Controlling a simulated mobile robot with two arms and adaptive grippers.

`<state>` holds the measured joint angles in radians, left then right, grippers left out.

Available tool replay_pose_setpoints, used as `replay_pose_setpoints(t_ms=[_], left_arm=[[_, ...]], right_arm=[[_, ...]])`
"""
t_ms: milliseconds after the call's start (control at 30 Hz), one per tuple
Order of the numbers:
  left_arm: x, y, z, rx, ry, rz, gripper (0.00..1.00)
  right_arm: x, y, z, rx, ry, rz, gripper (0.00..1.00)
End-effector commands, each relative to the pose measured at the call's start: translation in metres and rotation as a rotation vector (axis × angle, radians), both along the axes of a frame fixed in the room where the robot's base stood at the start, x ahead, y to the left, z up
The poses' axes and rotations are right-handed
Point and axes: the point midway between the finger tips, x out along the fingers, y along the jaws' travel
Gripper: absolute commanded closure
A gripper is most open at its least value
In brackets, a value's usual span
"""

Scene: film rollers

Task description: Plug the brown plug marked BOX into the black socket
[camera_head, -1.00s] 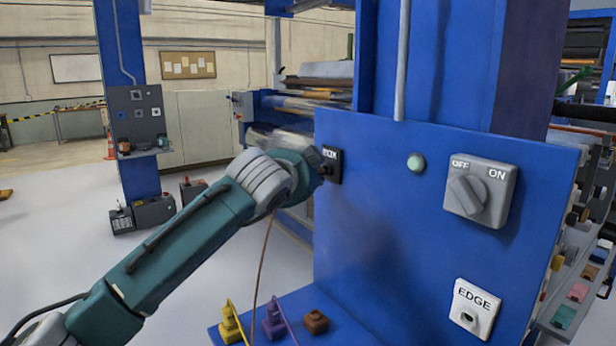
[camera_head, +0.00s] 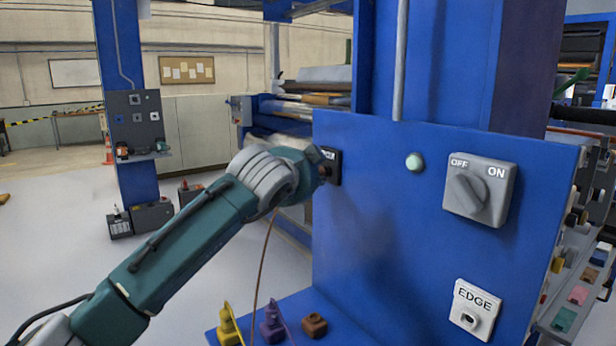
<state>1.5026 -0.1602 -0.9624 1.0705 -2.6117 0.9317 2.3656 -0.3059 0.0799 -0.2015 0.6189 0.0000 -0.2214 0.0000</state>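The black socket (camera_head: 332,157) is on the left edge of the blue panel, its label now mostly covered. My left gripper (camera_head: 318,172) is right at the socket, its end against or just in front of it. My own wrist hides its fingers. A thin brown cable (camera_head: 262,262) hangs down from beneath my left wrist. The brown plug's body is not visible at the gripper, so I cannot tell how it sits in the socket. A small brown block (camera_head: 314,325) stands on the blue ledge. My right gripper is out of view.
A yellow plug (camera_head: 228,325) and a purple plug (camera_head: 271,322) stand on the blue ledge (camera_head: 345,330). The blue panel (camera_head: 385,215) carries a green lamp (camera_head: 414,162), a grey OFF/ON switch (camera_head: 479,190) and a white EDGE socket (camera_head: 475,308).

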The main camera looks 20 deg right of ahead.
Motion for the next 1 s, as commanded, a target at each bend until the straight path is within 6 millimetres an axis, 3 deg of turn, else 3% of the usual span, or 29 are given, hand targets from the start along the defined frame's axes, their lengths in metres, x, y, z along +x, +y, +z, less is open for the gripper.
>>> replay_pose_setpoints(t_ms=[267, 300, 400, 600, 767, 1000], left_arm=[[0.002, -0.006, 0.001, -0.001, -0.001, -0.001, 1.00], [0.002, -0.005, 0.001, -0.001, -0.001, -0.001, 0.69], [0.002, -0.005, 0.001, -0.001, -0.001, -0.001, 0.53], [0.002, -0.005, 0.000, -0.001, -0.001, -0.001, 0.53], [0.000, -0.004, 0.001, 0.000, 0.000, -0.001, 0.53], [-0.018, 0.008, 0.008, -0.001, -0.003, -0.002, 0.53]], right_arm=[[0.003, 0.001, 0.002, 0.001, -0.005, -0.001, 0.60], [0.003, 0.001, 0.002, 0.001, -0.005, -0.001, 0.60], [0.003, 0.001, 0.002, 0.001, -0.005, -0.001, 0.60], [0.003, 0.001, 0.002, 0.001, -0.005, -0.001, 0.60], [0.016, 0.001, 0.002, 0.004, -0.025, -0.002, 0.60], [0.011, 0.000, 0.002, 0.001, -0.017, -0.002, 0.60]])
